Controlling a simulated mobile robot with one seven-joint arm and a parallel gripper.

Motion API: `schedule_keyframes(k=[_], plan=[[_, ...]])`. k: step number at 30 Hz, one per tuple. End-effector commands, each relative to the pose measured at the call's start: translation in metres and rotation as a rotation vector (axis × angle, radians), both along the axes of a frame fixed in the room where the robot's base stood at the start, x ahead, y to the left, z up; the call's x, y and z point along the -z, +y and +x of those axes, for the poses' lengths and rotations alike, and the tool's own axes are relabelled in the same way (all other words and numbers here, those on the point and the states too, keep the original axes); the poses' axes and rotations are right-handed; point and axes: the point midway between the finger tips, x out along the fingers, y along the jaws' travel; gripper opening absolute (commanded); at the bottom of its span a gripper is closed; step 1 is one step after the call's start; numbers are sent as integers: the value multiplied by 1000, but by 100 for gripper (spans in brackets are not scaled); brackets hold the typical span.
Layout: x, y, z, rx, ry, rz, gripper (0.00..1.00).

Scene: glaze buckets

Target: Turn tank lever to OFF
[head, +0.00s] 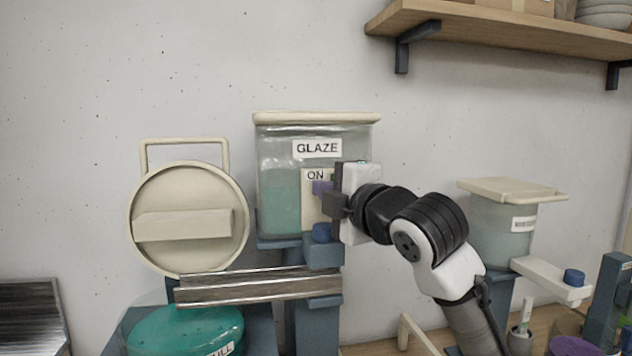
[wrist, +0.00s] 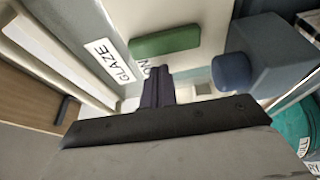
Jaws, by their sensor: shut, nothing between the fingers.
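The glaze tank (head: 278,205) is a clear box of teal glaze with a cream lid, fixed by the wall and marked GLAZE. A cream plate on its front (head: 311,208) bears the word ON; no OFF mark shows. A green bar (wrist: 165,40), which looks like the lever, lies by that plate in the wrist view; in the head view it is mostly hidden behind my gripper. My gripper (head: 322,187) is shut and empty, its purple fingers in front of the plate. In the wrist view the fingertips (wrist: 157,72) are close beside the bar; I cannot tell whether they touch.
A blue knob (head: 321,232) on a block sits just below my gripper. A metal trough (head: 250,287) runs left above a teal-filled bucket (head: 185,332). A round cream lid with a handle (head: 188,218) stands at left. A second tank (head: 500,238) is at right, and a shelf (head: 500,25) is above.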

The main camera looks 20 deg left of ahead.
Motion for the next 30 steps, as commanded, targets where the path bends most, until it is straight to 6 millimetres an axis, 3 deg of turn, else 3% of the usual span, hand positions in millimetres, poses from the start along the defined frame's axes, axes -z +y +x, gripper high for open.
schedule_keyframes(k=[6,30], plan=[[0,-9,6,-1,0,1,0],[0,-11,7,-1,43,66,0]])
